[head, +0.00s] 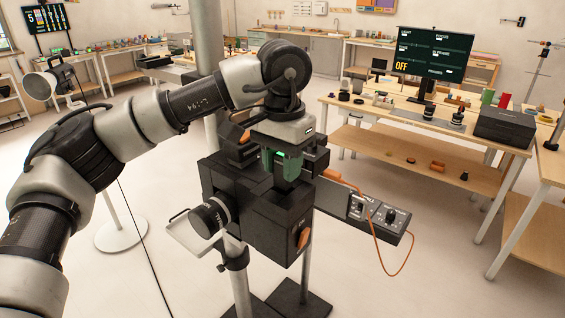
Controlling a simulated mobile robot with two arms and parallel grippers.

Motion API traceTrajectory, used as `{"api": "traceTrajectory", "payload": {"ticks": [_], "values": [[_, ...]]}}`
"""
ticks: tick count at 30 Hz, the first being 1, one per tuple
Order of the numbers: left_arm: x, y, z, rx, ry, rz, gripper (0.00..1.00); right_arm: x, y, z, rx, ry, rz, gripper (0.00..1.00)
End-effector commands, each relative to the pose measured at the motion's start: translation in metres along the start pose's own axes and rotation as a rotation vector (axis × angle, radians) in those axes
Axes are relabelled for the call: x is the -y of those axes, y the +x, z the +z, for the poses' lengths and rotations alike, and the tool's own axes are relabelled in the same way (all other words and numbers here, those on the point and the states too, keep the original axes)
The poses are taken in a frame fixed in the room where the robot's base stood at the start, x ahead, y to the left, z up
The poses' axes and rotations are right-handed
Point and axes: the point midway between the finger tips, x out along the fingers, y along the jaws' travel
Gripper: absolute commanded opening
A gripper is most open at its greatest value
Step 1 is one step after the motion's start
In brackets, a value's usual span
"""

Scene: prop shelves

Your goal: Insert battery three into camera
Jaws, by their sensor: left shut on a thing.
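The camera (257,222) is a large black box on a stand in the middle of the head view, its lens (211,217) facing left and front. My left gripper (283,172) points down at the camera's top, with green showing around its fingers. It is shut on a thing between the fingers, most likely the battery. That thing is mostly hidden by the fingers and the camera body, so I cannot read a number on it or tell how deep it sits. My right gripper is not in view.
A control box (376,213) with knobs and an orange cable sticks out right of the camera. A monitor (432,54) reading OFF stands on the wooden bench (410,111) behind, beside a black case (504,127). The floor (420,270) at front right is clear.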

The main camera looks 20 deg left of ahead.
Motion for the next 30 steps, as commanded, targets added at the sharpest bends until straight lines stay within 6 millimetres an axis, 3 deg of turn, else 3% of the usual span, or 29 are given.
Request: {"api": "traceTrajectory", "payload": {"ticks": [30], "values": [[0.0003, 0.0092, 0.0, 0.0, 0.0, 0.0, 0.07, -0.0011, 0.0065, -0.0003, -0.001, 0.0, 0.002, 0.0]]}}
